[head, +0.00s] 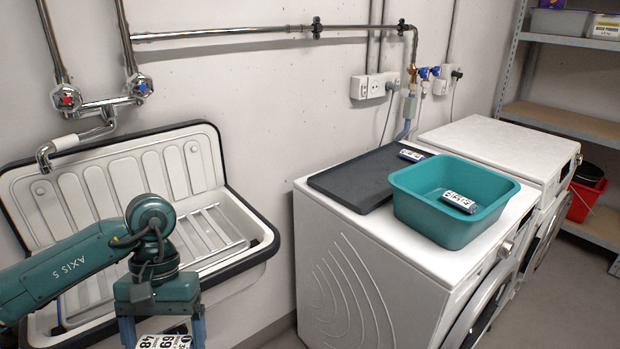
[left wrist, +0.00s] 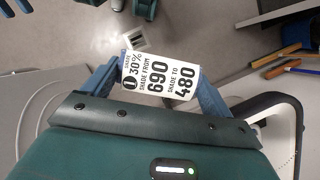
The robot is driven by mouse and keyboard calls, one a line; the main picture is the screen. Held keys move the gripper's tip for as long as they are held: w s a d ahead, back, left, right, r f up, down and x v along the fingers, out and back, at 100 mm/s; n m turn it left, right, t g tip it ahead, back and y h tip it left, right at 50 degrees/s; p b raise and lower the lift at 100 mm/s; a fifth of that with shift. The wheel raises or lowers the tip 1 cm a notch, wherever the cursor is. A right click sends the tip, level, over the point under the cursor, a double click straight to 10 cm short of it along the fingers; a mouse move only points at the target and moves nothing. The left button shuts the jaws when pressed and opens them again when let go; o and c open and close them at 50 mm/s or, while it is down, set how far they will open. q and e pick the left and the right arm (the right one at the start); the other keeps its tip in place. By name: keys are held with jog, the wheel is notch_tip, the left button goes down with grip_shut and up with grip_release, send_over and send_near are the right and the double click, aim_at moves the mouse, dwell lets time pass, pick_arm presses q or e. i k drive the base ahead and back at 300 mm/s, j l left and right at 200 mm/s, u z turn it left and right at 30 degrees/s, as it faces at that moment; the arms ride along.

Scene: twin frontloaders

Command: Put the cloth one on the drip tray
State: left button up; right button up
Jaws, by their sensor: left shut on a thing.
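My left gripper (head: 160,335) is at the lower left of the head view, in front of the sink. In the left wrist view the gripper (left wrist: 158,90) is shut on a white printed label-like thing (left wrist: 160,78) with large numbers 690 and 480; its lower part is cut off in the head view (head: 163,342). I cannot tell whether it is cloth. A flat dark grey tray (head: 350,178), likely the drip tray, lies on the near washing machine. My right gripper is not in view.
The white sink (head: 190,160) has a dark rim. A second machine (head: 490,145) and shelves (head: 570,122) stand to the right. Several pens (left wrist: 285,62) show in the wrist view.

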aim_at(356, 192)
jog(key=l+z, duration=0.1)
jog(key=z, duration=0.25)
jog(key=i+z, duration=0.15)
jog(key=z, duration=0.2)
jog(key=l+z, duration=0.1)
jog(key=z, duration=0.3)
jog(key=i, duration=0.75)
